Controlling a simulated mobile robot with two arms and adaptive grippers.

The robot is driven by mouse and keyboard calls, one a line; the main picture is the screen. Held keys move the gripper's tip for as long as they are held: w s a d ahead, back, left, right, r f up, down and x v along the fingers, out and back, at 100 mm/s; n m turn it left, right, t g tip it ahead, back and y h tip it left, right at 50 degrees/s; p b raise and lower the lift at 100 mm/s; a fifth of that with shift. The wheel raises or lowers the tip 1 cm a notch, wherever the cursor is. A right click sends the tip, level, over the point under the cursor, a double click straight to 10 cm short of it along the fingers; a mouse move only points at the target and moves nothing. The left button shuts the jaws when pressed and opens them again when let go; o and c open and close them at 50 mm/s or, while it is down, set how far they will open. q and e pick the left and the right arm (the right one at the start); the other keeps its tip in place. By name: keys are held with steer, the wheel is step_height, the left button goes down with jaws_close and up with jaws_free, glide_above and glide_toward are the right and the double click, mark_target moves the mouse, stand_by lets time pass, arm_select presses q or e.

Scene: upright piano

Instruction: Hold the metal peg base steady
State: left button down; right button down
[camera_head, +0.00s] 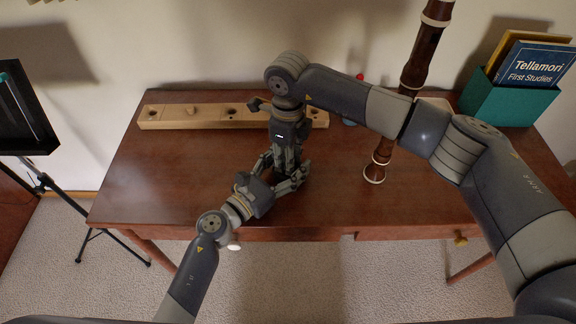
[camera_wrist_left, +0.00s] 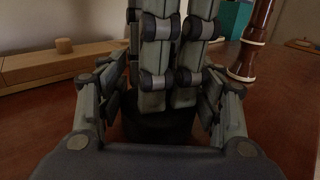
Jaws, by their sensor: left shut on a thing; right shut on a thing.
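My left gripper (camera_head: 277,178) reaches in low over the front of the desk. In the left wrist view its fingers (camera_wrist_left: 160,115) stand on either side of a dark, blocky piece (camera_wrist_left: 158,128), which looks like the metal peg base; its shape is mostly hidden. My right gripper (camera_head: 292,177) points straight down at the same spot. Its two fingers (camera_wrist_left: 170,95) also show close together in the left wrist view, just above the dark piece. What they grip is hidden between them. In the head view the grippers cover the base.
A long wooden block with holes (camera_head: 205,116) lies at the back left. A dark brown woodwind (camera_head: 405,85) stands upright right of the grippers, behind my right arm. A green box of books (camera_head: 505,97) is back right. The desk's left front (camera_head: 165,180) is clear.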

steer(key=shift+m, duration=0.7)
steer(key=c, duration=1.2)
jaws_free()
steer(key=shift+r, duration=0.1)
step_height(320, 180, up, 12)
steer(key=shift+f, duration=0.1)
arm_select(q)
steer(key=shift+c, duration=1.9)
jaws_free()
